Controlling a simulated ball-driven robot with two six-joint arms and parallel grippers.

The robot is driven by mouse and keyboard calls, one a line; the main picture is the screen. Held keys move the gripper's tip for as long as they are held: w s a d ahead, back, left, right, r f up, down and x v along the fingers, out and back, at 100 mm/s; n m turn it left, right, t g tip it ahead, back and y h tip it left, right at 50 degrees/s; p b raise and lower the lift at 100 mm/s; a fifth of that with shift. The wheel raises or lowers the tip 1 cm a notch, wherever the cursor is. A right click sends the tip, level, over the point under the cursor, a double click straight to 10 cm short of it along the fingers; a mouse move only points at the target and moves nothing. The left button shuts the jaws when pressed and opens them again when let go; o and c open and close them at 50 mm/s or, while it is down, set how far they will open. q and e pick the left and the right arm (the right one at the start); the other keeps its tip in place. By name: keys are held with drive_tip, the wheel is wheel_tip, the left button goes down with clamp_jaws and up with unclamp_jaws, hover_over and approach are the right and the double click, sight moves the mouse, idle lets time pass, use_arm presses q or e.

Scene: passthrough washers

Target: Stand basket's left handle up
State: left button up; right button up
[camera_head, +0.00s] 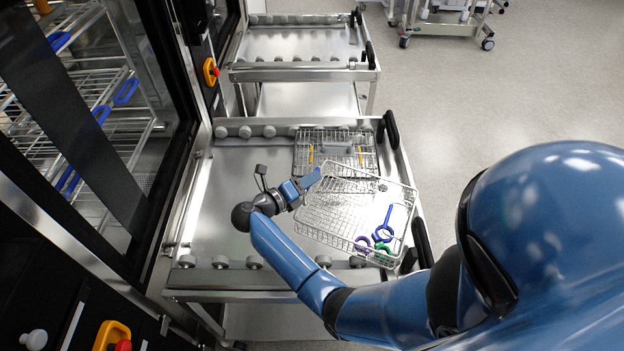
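A wire mesh basket (330,213) lies at an angle on the steel cart and holds ring-handled tools in blue, purple and green (382,232) at its right end. A second wire basket (336,138) lies behind it, with a yellow handle (311,154) at its left and another yellow handle (360,155) at its right. Both yellow handles look small, and I cannot tell their tilt. My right gripper (312,180) is at the upper left edge of the front basket, its blue fingers near the rim. I cannot tell whether they touch it. My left gripper is out of view.
The steel cart (215,190) has bare surface left of the baskets and rollers along its front and back edges. Another cart (300,45) stands behind. A dark washer with a glass door and racks stands at the left. Open floor (500,100) is at the right.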

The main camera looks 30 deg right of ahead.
drive_tip(key=b+v, duration=0.1)
drive_tip(key=v, duration=0.8)
drive_tip(key=shift+b, duration=0.4)
